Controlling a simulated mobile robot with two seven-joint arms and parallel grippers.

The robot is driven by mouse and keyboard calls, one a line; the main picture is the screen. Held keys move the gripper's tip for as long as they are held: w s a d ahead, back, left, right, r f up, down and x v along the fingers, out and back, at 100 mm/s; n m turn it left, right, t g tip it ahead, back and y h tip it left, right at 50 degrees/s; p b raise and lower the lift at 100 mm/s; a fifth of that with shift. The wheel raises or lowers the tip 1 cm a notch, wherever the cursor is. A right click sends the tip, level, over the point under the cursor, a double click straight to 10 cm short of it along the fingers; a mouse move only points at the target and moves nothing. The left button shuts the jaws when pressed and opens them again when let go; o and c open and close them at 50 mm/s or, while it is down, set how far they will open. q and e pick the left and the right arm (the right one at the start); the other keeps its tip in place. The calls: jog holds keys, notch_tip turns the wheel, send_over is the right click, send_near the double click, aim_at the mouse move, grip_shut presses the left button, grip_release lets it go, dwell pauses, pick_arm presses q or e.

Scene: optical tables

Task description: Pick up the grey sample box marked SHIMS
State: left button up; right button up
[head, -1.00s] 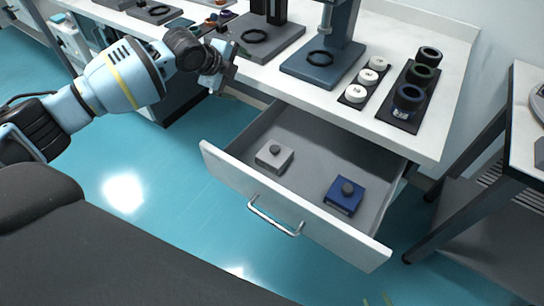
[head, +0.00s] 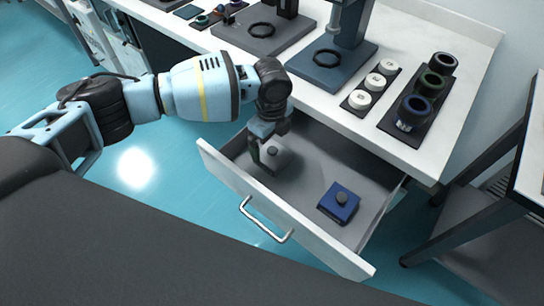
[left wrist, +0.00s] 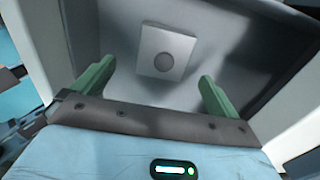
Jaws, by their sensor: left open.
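The grey box (head: 275,157) with a dark round knob lies in the left part of the open drawer (head: 310,170); its marking cannot be read. In the left wrist view the grey box (left wrist: 166,54) lies beyond the fingertips, roughly centred between them. My left gripper (head: 264,146) is above the drawer at the grey box and partly covers it in the head view. In the left wrist view the left gripper's green fingers (left wrist: 155,85) are spread apart with nothing between them. My right gripper is not in view.
A blue box (head: 339,203) with a knob lies in the drawer's right part. The drawer front with its handle (head: 264,222) stands out from the bench. The white bench top (head: 420,150) overhangs the back of the drawer and carries microscope-like stands, white rolls and dark rings.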

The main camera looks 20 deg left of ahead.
aim_at(273, 150)
pick_arm(q)
jog(key=shift+w+f+b, duration=0.15)
jog(key=shift+f+b, duration=0.05)
jog(key=shift+f, duration=1.7)
jog(key=shift+w+f+b, duration=0.1)
jog(key=shift+f+b, duration=0.05)
jog(key=shift+f, duration=1.7)
jog(key=shift+d, duration=0.1)
jog(key=shift+c, duration=0.5)
